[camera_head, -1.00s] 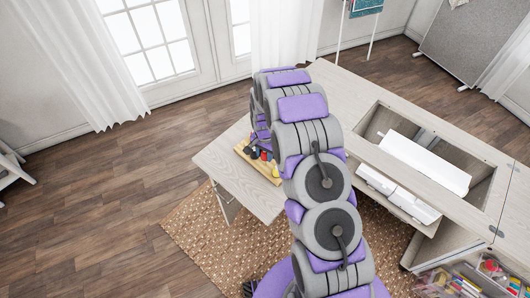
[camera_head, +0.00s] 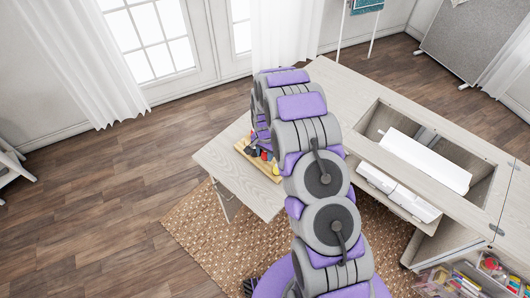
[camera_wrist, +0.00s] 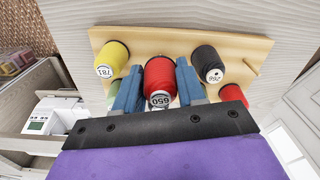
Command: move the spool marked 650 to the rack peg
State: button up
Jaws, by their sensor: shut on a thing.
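The red spool marked 650 (camera_wrist: 160,80) sits between the two blue fingers of my gripper (camera_wrist: 160,94) in the wrist view. The fingers are shut on its sides, and its label faces the camera. Behind it is the pale wooden rack board (camera_wrist: 140,42). A bare peg (camera_wrist: 252,68) stands out at the right of the board. I cannot tell whether the held spool touches the board. In the head view the rack (camera_head: 270,176) lies on the cabinet's side leaf, and my arm hides my gripper.
A yellow spool marked 781 (camera_wrist: 111,60) is left of my gripper; a black spool marked 266 (camera_wrist: 207,62) is close on the right. Another red spool (camera_wrist: 233,94) and a partly hidden green one (camera_wrist: 117,90) are nearer. The leaf (camera_head: 222,165) has clear room left of the rack.

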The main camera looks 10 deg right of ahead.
jog(key=shift+f, duration=1.15)
jog(key=o, duration=1.1)
notch_tip(320, 180, up, 17)
jog(key=p, duration=0.1)
jog(key=shift+r, duration=0.15)
jog(key=shift+a, duration=0.1)
